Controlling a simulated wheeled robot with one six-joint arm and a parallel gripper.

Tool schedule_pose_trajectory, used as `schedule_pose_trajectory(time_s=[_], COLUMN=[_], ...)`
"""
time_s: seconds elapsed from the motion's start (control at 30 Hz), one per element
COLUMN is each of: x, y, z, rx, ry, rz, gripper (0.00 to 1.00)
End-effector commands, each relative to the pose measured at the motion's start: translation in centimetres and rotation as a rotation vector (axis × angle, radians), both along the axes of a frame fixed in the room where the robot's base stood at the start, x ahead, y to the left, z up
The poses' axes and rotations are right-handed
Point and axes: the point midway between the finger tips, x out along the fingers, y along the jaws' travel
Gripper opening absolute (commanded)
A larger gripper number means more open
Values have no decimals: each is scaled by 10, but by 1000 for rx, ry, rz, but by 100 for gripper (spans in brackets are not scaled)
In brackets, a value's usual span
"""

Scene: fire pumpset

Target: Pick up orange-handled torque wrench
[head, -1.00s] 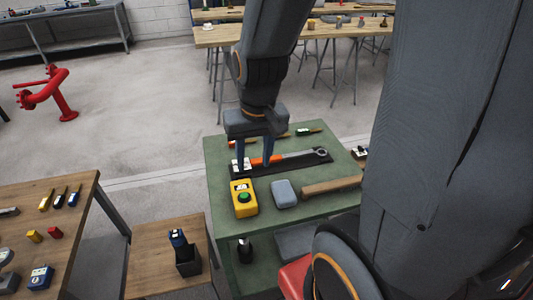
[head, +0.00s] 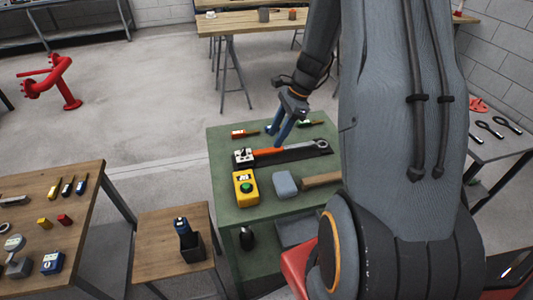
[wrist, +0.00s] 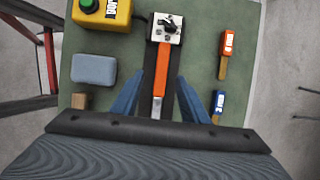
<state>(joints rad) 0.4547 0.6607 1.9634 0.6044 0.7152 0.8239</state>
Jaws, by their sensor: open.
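The orange-handled torque wrench (head: 268,151) lies on a dark mat (head: 315,151) on the green table (head: 222,190). Its ring head shows at the right end, and a small whitish block with dark parts (head: 243,157) sits at the handle end. In the wrist view the orange handle (wrist: 161,70) runs up the middle, between and beyond the fingertips. My gripper (head: 277,134) is open and empty, above the far side of the wrench in the head view. Its two blue fingers stand either side of the wrench line in the wrist view (wrist: 172,97). The wrench's ring end is hidden there.
A yellow box with a green button (head: 246,187), a grey-blue block (head: 285,184) and a wooden handle (head: 320,180) lie nearer on the table. Small red (wrist: 227,55) and blue (wrist: 217,104) tools lie beside the mat. A wooden bench (head: 50,215) stands left.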

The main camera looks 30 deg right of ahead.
Motion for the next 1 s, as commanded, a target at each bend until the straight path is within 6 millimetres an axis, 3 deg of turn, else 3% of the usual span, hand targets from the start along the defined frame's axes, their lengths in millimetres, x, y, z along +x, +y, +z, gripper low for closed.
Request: schedule_pose_trajectory(time_s=[0.6,1.0], x=[8,9], y=[24,25], z=[-58,-62], rx=[-1,-2], ry=[1,-1], rz=[7,6], gripper=[41,41])
